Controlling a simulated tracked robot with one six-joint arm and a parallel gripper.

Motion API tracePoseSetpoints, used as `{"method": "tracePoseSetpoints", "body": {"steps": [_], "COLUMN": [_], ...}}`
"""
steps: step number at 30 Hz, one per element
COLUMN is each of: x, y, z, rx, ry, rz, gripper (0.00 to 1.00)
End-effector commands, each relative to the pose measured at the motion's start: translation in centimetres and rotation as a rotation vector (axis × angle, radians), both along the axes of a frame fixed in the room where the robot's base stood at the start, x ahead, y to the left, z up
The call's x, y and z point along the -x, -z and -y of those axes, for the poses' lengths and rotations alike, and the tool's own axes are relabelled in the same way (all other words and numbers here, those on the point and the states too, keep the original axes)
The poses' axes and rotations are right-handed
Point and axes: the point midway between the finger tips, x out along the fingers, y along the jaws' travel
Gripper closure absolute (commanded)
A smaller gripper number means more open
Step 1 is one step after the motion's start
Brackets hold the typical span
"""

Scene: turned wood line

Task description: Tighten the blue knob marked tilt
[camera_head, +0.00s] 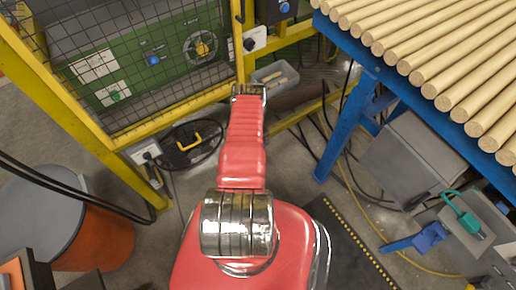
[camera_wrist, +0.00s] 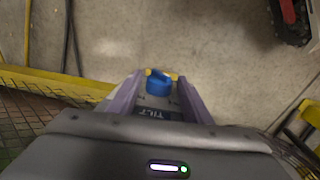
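In the wrist view a round blue knob (camera_wrist: 159,82) sits on a grey plate above a dark label (camera_wrist: 160,114) reading TILT. My gripper (camera_wrist: 159,77) has its two purple-grey fingers on either side of the knob, with a narrow gap seeming to show at each side. I see no clear contact. Yellow bits show just beyond the knob. In the head view my gripper is hidden beyond my red arm. Blue knobs show there on the green panel (camera_head: 153,60) and on a dark box (camera_head: 285,7) at the top; I cannot read their labels.
A yellow mesh guard (camera_head: 120,133) stands at the left in front of the green panel. A blue-legged table (camera_head: 345,37) with wooden rods is at the right. A grey bin (camera_head: 267,73), a switch box (camera_head: 255,39) and floor cables lie nearby. An orange drum (camera_head: 95,240) stands at lower left.

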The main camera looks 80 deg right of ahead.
Motion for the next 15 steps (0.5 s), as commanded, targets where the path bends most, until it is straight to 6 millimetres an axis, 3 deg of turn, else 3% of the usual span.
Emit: {"method": "tracePoseSetpoints", "body": {"steps": [15], "x": [-0.04], "y": [0.00], "z": [-0.03], "rx": [0.000], "ry": [0.000], "rz": [0.000], "gripper": [0.90]}}
